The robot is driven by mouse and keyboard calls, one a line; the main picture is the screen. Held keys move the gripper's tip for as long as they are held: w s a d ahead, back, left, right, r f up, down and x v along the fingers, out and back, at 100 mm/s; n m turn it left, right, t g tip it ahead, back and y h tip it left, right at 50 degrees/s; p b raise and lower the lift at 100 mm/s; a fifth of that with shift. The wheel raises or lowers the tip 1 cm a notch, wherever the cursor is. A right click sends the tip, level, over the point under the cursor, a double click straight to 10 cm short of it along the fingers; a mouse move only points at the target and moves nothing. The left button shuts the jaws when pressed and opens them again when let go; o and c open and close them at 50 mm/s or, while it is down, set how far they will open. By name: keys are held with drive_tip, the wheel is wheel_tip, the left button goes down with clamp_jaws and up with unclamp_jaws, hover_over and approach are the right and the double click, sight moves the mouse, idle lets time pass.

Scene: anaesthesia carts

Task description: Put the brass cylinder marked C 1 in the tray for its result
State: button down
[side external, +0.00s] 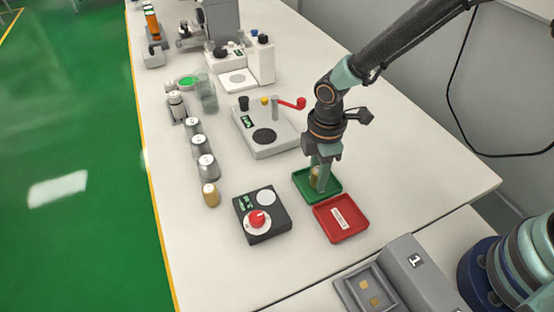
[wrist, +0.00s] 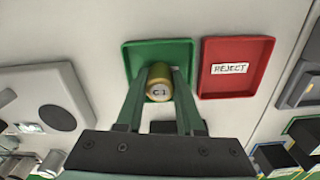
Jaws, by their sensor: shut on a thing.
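My gripper (side external: 320,184) is shut on a brass cylinder (side external: 315,173) at the green tray (side external: 303,180). In the wrist view the brass cylinder (wrist: 159,80) shows the mark C 1 on its top, between my two fingers (wrist: 158,88). The green tray (wrist: 180,47) is behind and under it; I cannot tell whether the cylinder touches the tray floor. The red tray (side external: 345,230) lies beside the green one, and in the wrist view the red tray (wrist: 231,88) bears a REJECT label. Any label on the green tray is hidden.
A second brass cylinder (side external: 211,195) stands left of a black box with a red knob (side external: 257,219). Several grey cylinders (side external: 207,167) stand in a row behind it. A white device with a red handle (side external: 267,139) stands left of my arm. A grey unit (side external: 392,275) is at the front.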

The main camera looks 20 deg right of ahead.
drive_tip(key=shift+f, duration=0.1)
drive_tip(key=c, duration=0.8)
unclamp_jaws()
wheel_tip(320, 180, up, 12)
drive_tip(key=s+d+r+m+t, duration=0.2)
drive_tip(key=d+r+m, duration=0.2)
drive_tip(key=d+m, duration=0.1)
drive_tip(key=s+d+r+m+t, duration=0.1)
drive_tip(key=d+r+m, duration=0.3)
drive_tip(key=d, duration=0.4)
drive_tip(key=s+d+r+m+t, duration=0.2)
drive_tip(key=s+d+r+m, duration=0.2)
drive_tip(key=d+m, duration=0.2)
drive_tip(key=shift+d+r+m+t, duration=0.15)
drive_tip(key=shift+d+m+t, duration=0.15)
drive_tip(key=shift+m, duration=0.3)
